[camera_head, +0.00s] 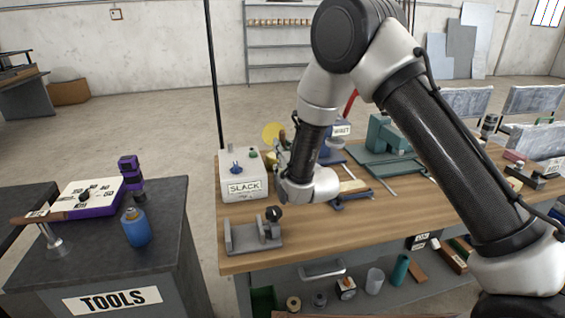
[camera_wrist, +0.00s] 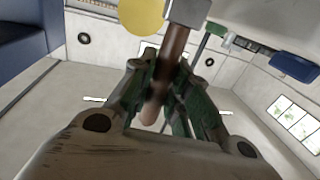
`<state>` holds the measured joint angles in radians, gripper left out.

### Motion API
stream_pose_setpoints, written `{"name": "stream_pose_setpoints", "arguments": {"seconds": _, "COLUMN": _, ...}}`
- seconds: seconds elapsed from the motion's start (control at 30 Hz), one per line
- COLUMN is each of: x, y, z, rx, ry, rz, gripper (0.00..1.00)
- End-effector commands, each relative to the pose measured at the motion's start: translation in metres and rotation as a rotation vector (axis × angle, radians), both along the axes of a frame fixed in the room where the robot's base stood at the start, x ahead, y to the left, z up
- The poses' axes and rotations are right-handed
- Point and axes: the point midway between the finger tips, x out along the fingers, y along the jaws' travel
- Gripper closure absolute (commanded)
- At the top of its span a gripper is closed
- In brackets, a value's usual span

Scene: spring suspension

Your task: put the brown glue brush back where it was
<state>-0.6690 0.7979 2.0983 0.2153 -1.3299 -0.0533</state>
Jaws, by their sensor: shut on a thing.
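My gripper (camera_wrist: 165,98) is shut on the brown handle of what looks like the glue brush (camera_wrist: 174,45) in the wrist view. The rounded end of the handle sticks out between the green finger pads, and a grey block-like part is at the other end. In the head view, my gripper (camera_head: 281,150) is above the back of the wooden workbench (camera_head: 300,236), beside the SLACK box. It is partly hidden by my wrist there, and the brush is too small to make out clearly.
The white SLACK box (camera_head: 241,176) and a grey fixture (camera_head: 253,236) stand on the bench's left side. A yellow disc (camera_head: 271,131) is close to my gripper. A teal machine (camera_head: 385,140) stands behind. The TOOLS cabinet (camera_head: 165,215) carries a blue bottle (camera_head: 136,228).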

Motion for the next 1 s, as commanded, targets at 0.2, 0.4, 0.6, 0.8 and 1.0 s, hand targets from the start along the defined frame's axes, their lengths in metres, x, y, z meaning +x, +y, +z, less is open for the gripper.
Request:
{"name": "stream_pose_setpoints", "arguments": {"seconds": 0.2, "x": 0.0, "y": 0.0, "z": -0.034, "rx": -0.002, "ry": 0.001, "rz": -0.001, "gripper": 1.0}}
{"name": "stream_pose_setpoints", "arguments": {"seconds": 0.4, "x": 0.0, "y": -0.001, "z": -0.041, "rx": 0.0, "ry": 0.0, "rz": -0.001, "gripper": 1.0}}
{"name": "stream_pose_setpoints", "arguments": {"seconds": 0.6, "x": 0.0, "y": -0.001, "z": -0.042, "rx": 0.0, "ry": 0.0, "rz": -0.001, "gripper": 1.0}}
{"name": "stream_pose_setpoints", "arguments": {"seconds": 0.8, "x": 0.0, "y": -0.001, "z": -0.044, "rx": 0.0, "ry": 0.001, "rz": -0.001, "gripper": 0.61}}
{"name": "stream_pose_setpoints", "arguments": {"seconds": 1.0, "x": 0.0, "y": -0.001, "z": -0.044, "rx": 0.0, "ry": 0.0, "rz": -0.001, "gripper": 0.61}}
